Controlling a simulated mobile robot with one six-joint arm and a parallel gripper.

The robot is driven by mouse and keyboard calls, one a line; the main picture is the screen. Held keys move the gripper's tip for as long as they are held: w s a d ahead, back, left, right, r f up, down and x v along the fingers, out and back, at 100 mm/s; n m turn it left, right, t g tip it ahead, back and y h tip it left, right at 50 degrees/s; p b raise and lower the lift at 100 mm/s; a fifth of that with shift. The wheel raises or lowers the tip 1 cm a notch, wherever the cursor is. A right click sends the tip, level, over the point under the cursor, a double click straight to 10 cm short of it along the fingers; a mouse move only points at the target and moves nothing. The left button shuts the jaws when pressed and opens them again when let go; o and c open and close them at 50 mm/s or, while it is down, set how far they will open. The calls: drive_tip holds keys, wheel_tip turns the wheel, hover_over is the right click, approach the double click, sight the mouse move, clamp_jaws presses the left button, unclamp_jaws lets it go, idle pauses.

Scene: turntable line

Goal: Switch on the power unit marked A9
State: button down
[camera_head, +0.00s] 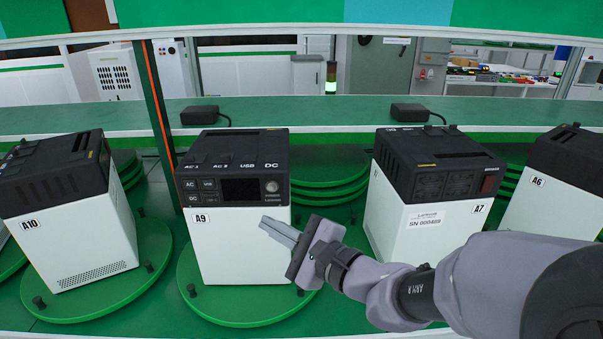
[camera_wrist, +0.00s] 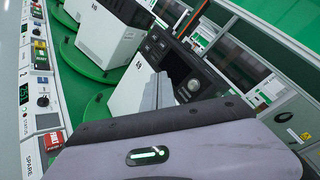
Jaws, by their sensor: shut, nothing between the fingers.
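The power unit marked A9 (camera_head: 240,235) stands on a green round turntable (camera_head: 245,312), white below and black on top. Its control face is towards me, with a dark screen, small buttons and a round knob (camera_head: 271,186) at the right under "DC". My gripper (camera_head: 265,224) is shut and empty, in front of the unit's white right side, below the knob. In the wrist view, the fingers (camera_wrist: 158,92) point at the unit, with its knob (camera_wrist: 194,85) and screen beyond them. I cannot tell whether the fingertips touch the unit.
Unit A10 (camera_head: 75,228) stands to the left, A7 (camera_head: 418,215) and A6 (camera_head: 560,190) to the right, on turntables. Two small black boxes (camera_head: 200,115) sit on the green ledge behind. A panel with switches (camera_wrist: 42,90) shows at the left in the wrist view.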

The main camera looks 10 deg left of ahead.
sight(272, 187)
drive_tip(key=w+a+p, duration=0.2)
drive_tip(key=w, duration=0.6)
drive_tip(key=shift+w, duration=0.3)
idle(1.8)
drive_tip(key=shift+w, duration=0.4)
drive_tip(key=shift+w+a, duration=0.1)
drive_tip(key=shift+w, duration=0.2)
idle(0.5)
drive_tip(key=shift+s, duration=0.1)
drive_tip(key=shift+s+b, duration=0.6)
